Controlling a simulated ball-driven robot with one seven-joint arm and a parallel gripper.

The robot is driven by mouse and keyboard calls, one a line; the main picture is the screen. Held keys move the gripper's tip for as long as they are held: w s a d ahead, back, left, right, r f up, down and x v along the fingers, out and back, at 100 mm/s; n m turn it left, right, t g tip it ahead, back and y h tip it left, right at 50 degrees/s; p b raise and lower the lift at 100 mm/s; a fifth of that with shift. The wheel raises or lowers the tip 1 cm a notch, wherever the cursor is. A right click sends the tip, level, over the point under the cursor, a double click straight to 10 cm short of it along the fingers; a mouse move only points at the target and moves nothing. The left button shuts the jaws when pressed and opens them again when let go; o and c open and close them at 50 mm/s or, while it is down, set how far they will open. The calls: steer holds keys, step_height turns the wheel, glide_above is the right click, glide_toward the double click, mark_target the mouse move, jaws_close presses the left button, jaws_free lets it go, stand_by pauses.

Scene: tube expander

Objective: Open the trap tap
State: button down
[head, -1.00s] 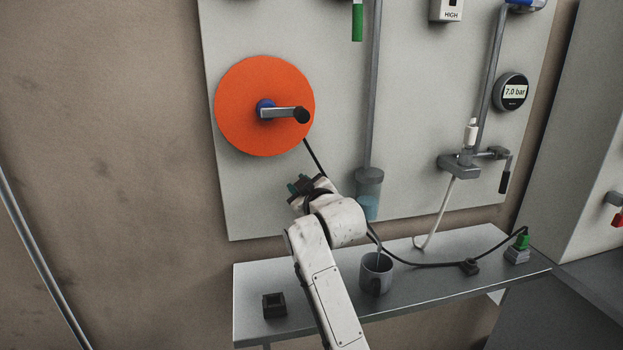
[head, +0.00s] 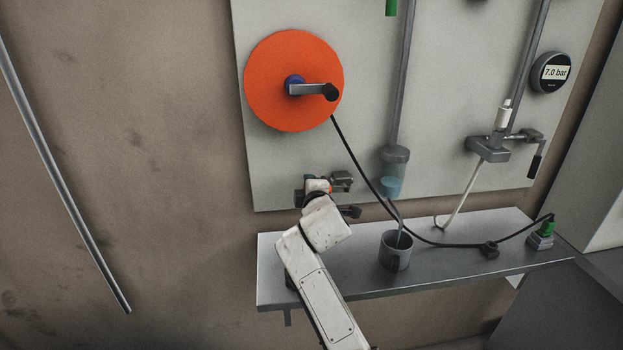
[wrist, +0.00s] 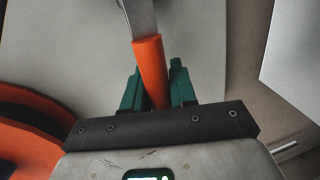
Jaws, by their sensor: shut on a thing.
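In the wrist view an orange lever grip (wrist: 150,68) sits between the green fingers of my gripper (wrist: 157,88), which is shut on it. A flat grey metal lever arm (wrist: 138,18) runs up from the grip. In the head view my gripper (head: 318,188) is low on the pale panel, just above the shelf, mostly hidden by my wrist. A grey fitting (head: 342,180) shows right beside it, with a speck of orange; it appears to be the tap, but its full shape is hidden. The clear trap (head: 393,172) with blue liquid hangs to the right.
A large orange wheel (head: 270,85) with a crank is above my gripper. A grey mug (head: 395,251) stands on the shelf (head: 460,270) below. A black cable runs from the wheel area past the trap to a green plug (head: 547,228). A gauge (head: 550,72) reads 7.0 bar.

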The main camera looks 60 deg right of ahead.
steer(key=shift+f+n, duration=0.65)
steer(key=shift+n, duration=0.05)
steer(key=shift+f, duration=0.1)
steer(key=c, duration=1)
jaws_free()
steer(key=b+v, duration=0.1)
steer(key=v, duration=1)
steer(key=shift+w, duration=0.2)
